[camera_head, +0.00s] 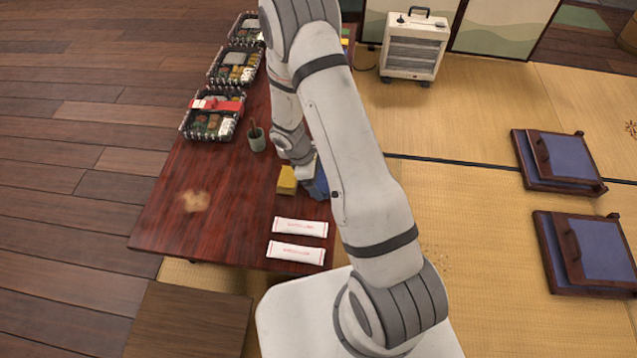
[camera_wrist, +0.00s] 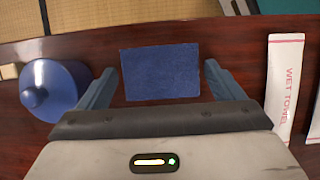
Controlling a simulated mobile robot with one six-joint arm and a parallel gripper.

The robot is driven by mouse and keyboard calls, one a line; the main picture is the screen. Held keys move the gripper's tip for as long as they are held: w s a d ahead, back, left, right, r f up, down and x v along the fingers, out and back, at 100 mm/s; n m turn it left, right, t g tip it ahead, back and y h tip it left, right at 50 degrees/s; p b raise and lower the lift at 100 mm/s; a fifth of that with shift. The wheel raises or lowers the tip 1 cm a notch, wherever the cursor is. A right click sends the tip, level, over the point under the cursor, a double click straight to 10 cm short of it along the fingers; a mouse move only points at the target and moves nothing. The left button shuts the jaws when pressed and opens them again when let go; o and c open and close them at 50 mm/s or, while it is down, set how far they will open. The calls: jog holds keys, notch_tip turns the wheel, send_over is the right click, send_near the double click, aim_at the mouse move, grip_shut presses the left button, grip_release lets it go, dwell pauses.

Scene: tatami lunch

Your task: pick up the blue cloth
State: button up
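The blue cloth (camera_wrist: 160,73) lies as a flat rectangle on the dark red table, in the middle of the wrist view. My gripper (camera_wrist: 161,68) is open, with one blue-grey finger on each side of the cloth. Nothing is held, and a gap shows between the cloth and each finger. I cannot tell how high the fingertips are above the table. In the head view my arm hides most of this spot. Only a blue patch shows beside my wrist there, and I cannot tell whether it is cloth or finger.
A round blue lidded object (camera_wrist: 52,88) stands close left of the fingers. A wet towel packet (camera_wrist: 285,80) lies to the right. A yellow block (camera_head: 287,180), a green cup (camera_head: 256,138) and bento boxes (camera_head: 212,115) share the table. A pale brown stain (camera_head: 193,200) marks its left side.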

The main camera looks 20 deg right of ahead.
aim_at(319, 180)
jog(key=c, duration=0.7)
notch_tip(319, 180, up, 10)
jog(key=p, duration=0.4)
